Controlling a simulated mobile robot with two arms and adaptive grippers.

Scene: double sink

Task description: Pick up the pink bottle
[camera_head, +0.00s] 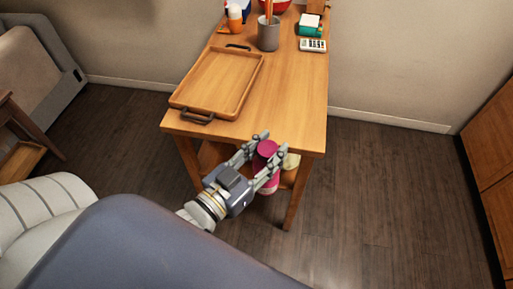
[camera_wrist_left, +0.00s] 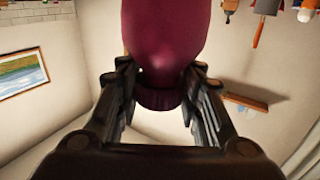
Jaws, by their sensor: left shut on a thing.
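The pink bottle (camera_head: 264,160) is in front of the wooden table's near edge, between the fingers of my left gripper (camera_head: 270,146). My left gripper is shut on it, one finger on each side. In the left wrist view the dark pink bottle (camera_wrist_left: 178,35) fills the upper middle, with a narrower dark part between the fingers of the gripper (camera_wrist_left: 160,80). The fingers hide part of the bottle in the head view. My right gripper is not in view.
The wooden table (camera_head: 290,105) holds a wooden tray (camera_head: 243,97) with dark handles, a grey cup (camera_head: 268,37), a calculator (camera_head: 312,45) and an orange-and-white bottle (camera_head: 234,20). A pale yellow object (camera_head: 292,161) shows just right of the gripper. The floor (camera_head: 370,190) to the right is clear.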

